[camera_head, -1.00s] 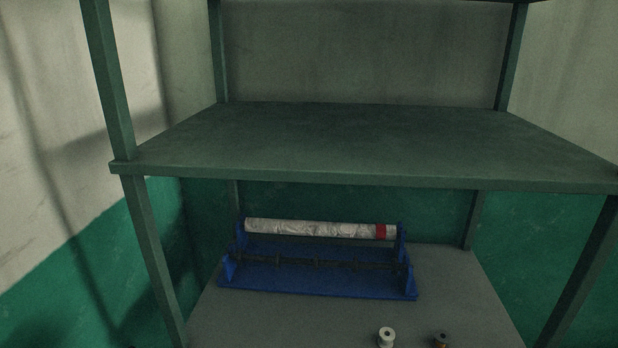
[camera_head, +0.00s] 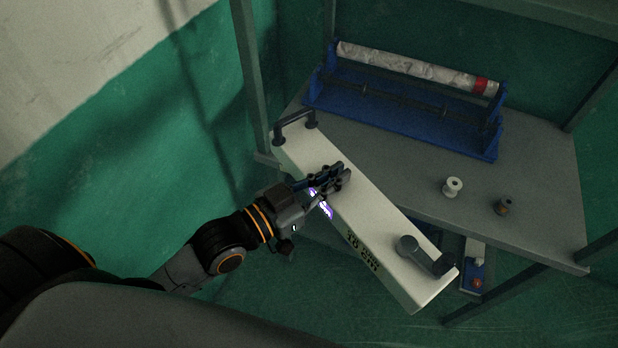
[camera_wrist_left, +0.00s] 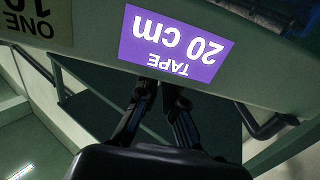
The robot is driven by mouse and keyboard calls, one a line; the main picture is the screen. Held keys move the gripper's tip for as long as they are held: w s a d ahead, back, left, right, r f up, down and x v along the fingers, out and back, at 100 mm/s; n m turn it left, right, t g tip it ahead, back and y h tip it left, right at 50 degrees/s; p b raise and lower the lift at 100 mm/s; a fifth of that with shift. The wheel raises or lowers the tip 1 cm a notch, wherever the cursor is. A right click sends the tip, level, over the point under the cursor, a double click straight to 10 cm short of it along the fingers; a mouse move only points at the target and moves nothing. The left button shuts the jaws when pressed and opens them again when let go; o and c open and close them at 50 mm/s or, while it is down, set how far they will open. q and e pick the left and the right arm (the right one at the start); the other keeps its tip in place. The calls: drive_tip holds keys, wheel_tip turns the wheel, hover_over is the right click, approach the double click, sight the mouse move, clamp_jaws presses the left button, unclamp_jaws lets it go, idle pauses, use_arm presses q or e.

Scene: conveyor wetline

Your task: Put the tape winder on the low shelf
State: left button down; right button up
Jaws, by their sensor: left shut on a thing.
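The tape winder (camera_head: 375,215) is a long white box with a dark bar handle at its far left end and a dark crank at its near right end. My left gripper (camera_head: 335,180) is shut on its middle. The winder is tilted diagonally across the left front edge of the low shelf (camera_head: 545,225); I cannot tell whether it touches the shelf. In the left wrist view, the winder's side (camera_wrist_left: 270,75) carries a lit purple display reading "TAPE 20 cm", upside down, above my gripper fingers (camera_wrist_left: 160,90). My right gripper is not in view.
A blue stand (camera_head: 400,110) with a foil roll (camera_head: 410,68) fills the back of the low shelf. A white spool (camera_head: 452,187) and a brown spool (camera_head: 504,206) stand towards its front right. A green post (camera_head: 250,75) rises at the left. Shelf surface between stand and winder is bare.

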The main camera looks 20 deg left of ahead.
sight(363, 181)
use_arm(q)
drive_tip(key=w+d+m+g+h, duration=0.1)
drive_tip(key=d+r+m+g+h, duration=0.1)
drive_tip(key=d+h, duration=0.1)
drive_tip(key=w+d+m+g+h, duration=0.1)
drive_tip(key=d, duration=0.1)
drive_tip(key=shift+w+r+m+g, duration=0.3)
drive_tip(key=shift+r+m+g, duration=0.05)
drive_tip(key=shift+m+g, duration=0.05)
drive_tip(key=d+g, duration=0.1)
drive_tip(key=w+d+m+g+h, duration=0.1)
drive_tip(key=d+m+g+h, duration=0.1)
drive_tip(key=shift+w+d+r, duration=0.15)
drive_tip(key=shift+d+r, duration=0.05)
drive_tip(key=shift+r, duration=0.2)
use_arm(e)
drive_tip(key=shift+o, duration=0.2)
